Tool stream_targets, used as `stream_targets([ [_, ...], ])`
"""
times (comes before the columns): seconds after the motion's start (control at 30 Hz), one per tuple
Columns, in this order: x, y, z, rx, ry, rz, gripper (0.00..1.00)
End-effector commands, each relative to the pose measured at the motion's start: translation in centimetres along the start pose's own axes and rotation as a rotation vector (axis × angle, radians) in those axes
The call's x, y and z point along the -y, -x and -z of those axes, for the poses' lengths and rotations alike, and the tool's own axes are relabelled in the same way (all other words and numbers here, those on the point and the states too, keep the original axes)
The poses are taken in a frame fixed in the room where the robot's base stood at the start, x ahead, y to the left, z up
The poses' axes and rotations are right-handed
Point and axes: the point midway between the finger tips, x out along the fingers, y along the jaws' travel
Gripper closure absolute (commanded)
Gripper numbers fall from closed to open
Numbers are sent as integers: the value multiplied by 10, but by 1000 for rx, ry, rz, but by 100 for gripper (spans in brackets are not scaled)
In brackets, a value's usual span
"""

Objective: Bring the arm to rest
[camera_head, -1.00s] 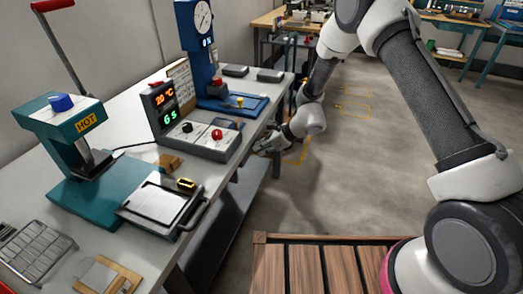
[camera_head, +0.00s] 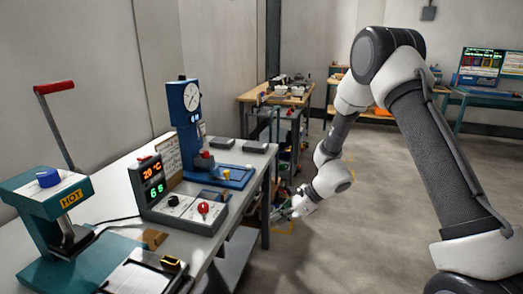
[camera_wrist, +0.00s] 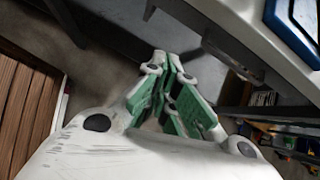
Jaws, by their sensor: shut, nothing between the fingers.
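My gripper (camera_head: 285,208) hangs at the end of my arm beside the right edge of the grey-topped workbench (camera_head: 113,184), over the floor. In the wrist view my gripper (camera_wrist: 168,62) has its green-padded fingers drawn together at the tips, with nothing between them. My arm bends high at the elbow and comes down toward the bench edge. The gripper is small and partly dark in the head view.
On the bench stand a teal press marked HOT (camera_head: 60,215), a control box reading 20 °C and 6 s (camera_head: 180,205), and a blue dial press (camera_head: 192,125). Another bench (camera_head: 275,97) stands behind. The floor (camera_head: 385,200) to the right is open.

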Motion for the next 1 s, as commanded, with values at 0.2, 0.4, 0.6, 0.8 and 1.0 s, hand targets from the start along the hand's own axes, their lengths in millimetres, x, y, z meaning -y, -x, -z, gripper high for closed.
stream_targets([
  [0.2, -75, 57, 16, -36, 431, -249, 100],
  [0.4, -112, 145, 13, -73, 810, -391, 100],
  [0.6, -148, 250, 13, -170, 1185, -511, 100],
  [0.8, -182, 343, 18, -337, 1464, -593, 100],
  [1.0, -214, 414, 19, -558, 1612, -584, 100],
])
